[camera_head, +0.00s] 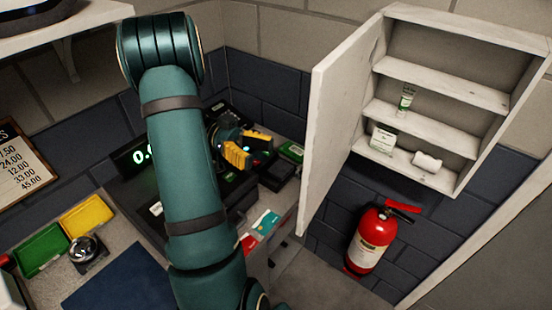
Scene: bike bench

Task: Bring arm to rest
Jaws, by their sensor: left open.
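My left arm, dark green with grey bands, comes up from the bottom and covers the middle left of the view. My left gripper (247,147), with yellow fingers, is open. It appears over the dark counter equipment in the corner, to the left of the open cabinet door. I see nothing between its fingers. Part of the gripper is hidden behind my arm. My right gripper does not show.
An open white wall cabinet (425,130) holds a tube, a box and a white roll; its door (335,125) sticks out. A red fire extinguisher (372,240) hangs below. Yellow (87,215) and green (41,249) trays, a bell (88,252) and a blue mat (122,280) occupy the counter.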

